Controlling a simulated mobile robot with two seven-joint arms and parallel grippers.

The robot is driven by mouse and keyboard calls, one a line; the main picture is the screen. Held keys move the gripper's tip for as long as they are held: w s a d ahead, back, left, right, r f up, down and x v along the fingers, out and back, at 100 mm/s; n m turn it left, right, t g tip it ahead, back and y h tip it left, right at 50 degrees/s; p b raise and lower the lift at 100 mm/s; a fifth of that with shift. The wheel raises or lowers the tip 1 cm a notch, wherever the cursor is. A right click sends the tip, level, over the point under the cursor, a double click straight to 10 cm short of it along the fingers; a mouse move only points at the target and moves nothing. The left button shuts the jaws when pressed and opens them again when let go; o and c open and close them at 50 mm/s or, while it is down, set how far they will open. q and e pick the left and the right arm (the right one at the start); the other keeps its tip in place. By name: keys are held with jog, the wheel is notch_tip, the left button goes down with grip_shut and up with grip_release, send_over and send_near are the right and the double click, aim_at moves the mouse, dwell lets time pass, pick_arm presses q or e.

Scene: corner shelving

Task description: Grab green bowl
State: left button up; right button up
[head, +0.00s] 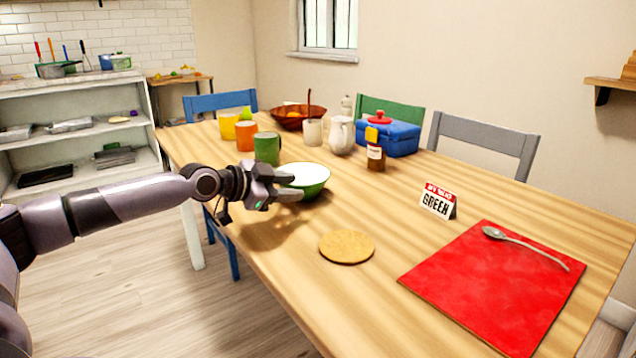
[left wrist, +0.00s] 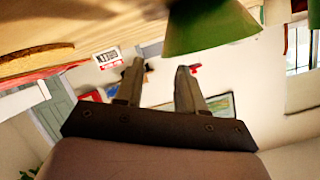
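The green bowl (head: 313,184) has a white inside and stands upright on the wooden table near its left edge. My left gripper (head: 293,187) is at the bowl's left side, with its fingers pointing right at the wall of the bowl. In the left wrist view the two fingers of my left gripper (left wrist: 160,66) are spread with a clear gap and nothing held between them. The green bowl (left wrist: 208,30) shows there at the top, just beyond the fingertips. I cannot tell whether a finger touches it. My right gripper is not in view.
A green mug (head: 267,149) stands just behind the bowl. A sauce jar (head: 376,158) and blue box (head: 400,140) stand farther back.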

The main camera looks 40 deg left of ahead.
aim_at(312, 185)
pick_arm(q)
jog(key=shift+a+r+b+x, duration=0.15)
jog(key=shift+b+x, duration=0.05)
jog(key=shift+x, duration=1.65)
jog(key=shift+a+r+b+x, duration=0.1)
jog(key=shift+a+b+x, duration=0.05)
jog(key=shift+x, duration=1.7)
jog(key=shift+w, duration=0.15)
grip_shut()
